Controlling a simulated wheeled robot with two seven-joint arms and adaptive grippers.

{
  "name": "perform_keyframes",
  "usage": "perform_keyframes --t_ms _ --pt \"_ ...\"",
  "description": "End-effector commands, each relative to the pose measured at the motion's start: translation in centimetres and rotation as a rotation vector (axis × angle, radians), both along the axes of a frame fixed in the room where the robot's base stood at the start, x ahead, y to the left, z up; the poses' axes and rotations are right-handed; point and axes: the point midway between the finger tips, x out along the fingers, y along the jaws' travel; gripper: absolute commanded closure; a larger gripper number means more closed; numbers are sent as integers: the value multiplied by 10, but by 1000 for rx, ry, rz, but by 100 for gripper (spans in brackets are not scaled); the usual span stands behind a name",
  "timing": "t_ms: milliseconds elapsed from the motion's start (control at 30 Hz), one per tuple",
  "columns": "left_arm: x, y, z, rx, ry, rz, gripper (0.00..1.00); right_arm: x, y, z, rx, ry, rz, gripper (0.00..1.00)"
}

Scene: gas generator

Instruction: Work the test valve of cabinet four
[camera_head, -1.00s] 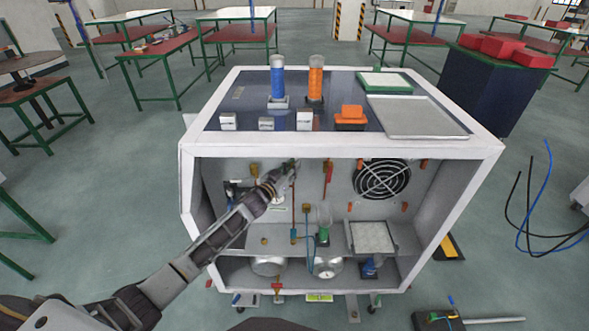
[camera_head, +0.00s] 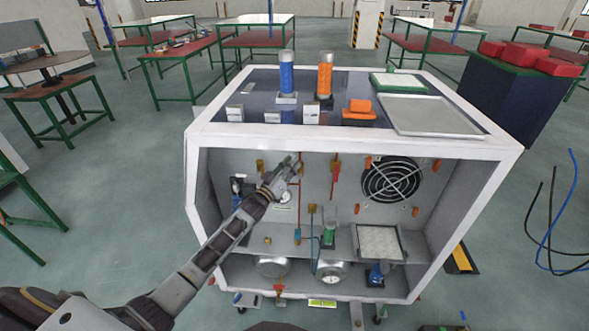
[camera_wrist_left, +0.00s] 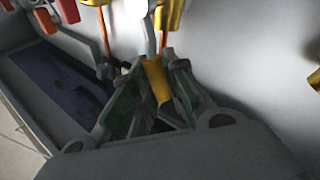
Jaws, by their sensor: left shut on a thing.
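The open-fronted white cabinet (camera_head: 320,139) stands ahead, with pipes and small valves on its inner back wall. My left gripper (camera_head: 291,168) reaches into the upper left part of the cabinet, at an orange-brown pipe. In the left wrist view, its green-padded fingers (camera_wrist_left: 150,95) are closed around a yellow valve handle (camera_wrist_left: 157,78). The handle's lower end is hidden between the fingers. The gripper hides part of the gauge behind it in the head view. No label for cabinet four can be read. My right gripper is not in view.
A yellow valve (camera_head: 260,167) and a red handle (camera_head: 335,167) flank the gripper. A fan grille (camera_head: 390,182) is at the right. A shelf below carries a green-based vessel (camera_head: 329,234) and a framed white panel (camera_head: 379,242).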

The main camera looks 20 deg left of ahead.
Motion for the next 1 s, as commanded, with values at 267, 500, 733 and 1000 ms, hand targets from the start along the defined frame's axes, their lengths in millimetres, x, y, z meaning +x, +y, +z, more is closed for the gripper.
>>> perform_keyframes --t_ms 267,500,733,1000 --pt "-3 11 -11 -197 -56 0 100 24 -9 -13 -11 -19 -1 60" --pt "-6 19 -19 -355 -102 0 100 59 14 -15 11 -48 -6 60" --pt "-7 24 -27 -489 -139 1 100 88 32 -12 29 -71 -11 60" --pt "-9 29 -33 -606 -174 0 100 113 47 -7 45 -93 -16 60"
